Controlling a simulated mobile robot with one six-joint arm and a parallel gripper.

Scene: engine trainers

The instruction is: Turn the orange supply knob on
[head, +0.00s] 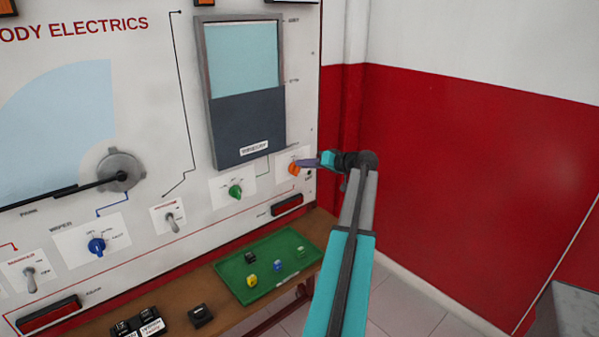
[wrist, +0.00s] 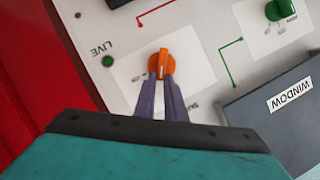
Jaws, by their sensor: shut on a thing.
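The orange supply knob (head: 294,168) sits on a white plate at the right end of the panel, below and right of the window display. In the wrist view the orange knob (wrist: 161,64) has my gripper (wrist: 163,80) at it, with the two grey-purple fingers shut on its grip. My gripper (head: 305,163) reaches the knob from the right in the head view. The knob's label text is partly hidden by the fingers and too small to read.
A green knob (head: 235,191) is left of the orange one. A green lamp marked LIVE (wrist: 107,61) is beside the plate. A green tray (head: 232,283) with several small cubes lies on the bench below. A red and white wall (head: 470,170) stands to the right.

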